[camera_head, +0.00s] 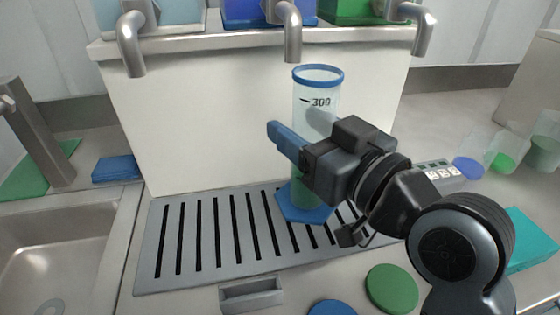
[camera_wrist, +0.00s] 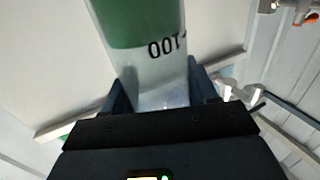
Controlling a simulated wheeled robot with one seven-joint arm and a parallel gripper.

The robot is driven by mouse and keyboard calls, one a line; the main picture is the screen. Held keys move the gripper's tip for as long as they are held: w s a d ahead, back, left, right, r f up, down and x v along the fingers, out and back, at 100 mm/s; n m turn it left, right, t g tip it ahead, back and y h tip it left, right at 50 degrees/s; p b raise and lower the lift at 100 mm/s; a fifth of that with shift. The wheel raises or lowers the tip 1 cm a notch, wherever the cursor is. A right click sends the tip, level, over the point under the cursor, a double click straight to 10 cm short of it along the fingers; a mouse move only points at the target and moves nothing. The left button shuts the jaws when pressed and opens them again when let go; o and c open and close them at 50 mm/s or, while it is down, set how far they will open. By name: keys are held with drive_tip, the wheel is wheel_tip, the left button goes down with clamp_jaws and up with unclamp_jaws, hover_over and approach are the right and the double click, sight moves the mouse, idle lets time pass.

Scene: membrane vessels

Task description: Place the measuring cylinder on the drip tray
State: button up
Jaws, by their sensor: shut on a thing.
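The measuring cylinder (camera_head: 318,95) is clear, with a blue rim, a 300 mark and a blue six-sided base (camera_head: 305,205). It stands upright over the right part of the grey slotted drip tray (camera_head: 180,285), below the middle tap. I cannot tell for sure whether its base touches the slats. My gripper (camera_head: 298,150) comes from the right and is shut around the cylinder's middle. In the wrist view the cylinder (camera_wrist: 160,70), with a 100 mark and green in it, is between my two fingers. My gripper hides part of its lower body.
Metal taps (camera_head: 287,30) hang above the tray from a white dispenser (camera_head: 200,120). A sink (camera_head: 60,250) is at the left. A green disc (camera_head: 392,288) and a blue disc (camera_head: 332,308) lie in front. Clear cups (camera_head: 507,150) lie at the right. The tray's left part is bare.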

wheel_tip(320, 180, down, 6)
drive_tip(key=w+a, duration=0.1)
drive_tip(key=a, duration=0.1)
drive_tip(key=shift+a, duration=0.35)
drive_tip(key=shift+f+b, duration=0.1)
drive_tip(key=shift+b, duration=0.3)
drive_tip(key=o, duration=1.3)
drive_tip(key=shift+d, duration=0.1)
drive_tip(key=v, duration=0.6)
drive_tip(key=b+v, duration=0.1)
drive_tip(key=v, duration=0.4)
drive_tip(key=shift+s+d+r, duration=0.2)
drive_tip(key=shift+s+r, duration=0.05)
drive_tip(key=shift+s, duration=0.15)
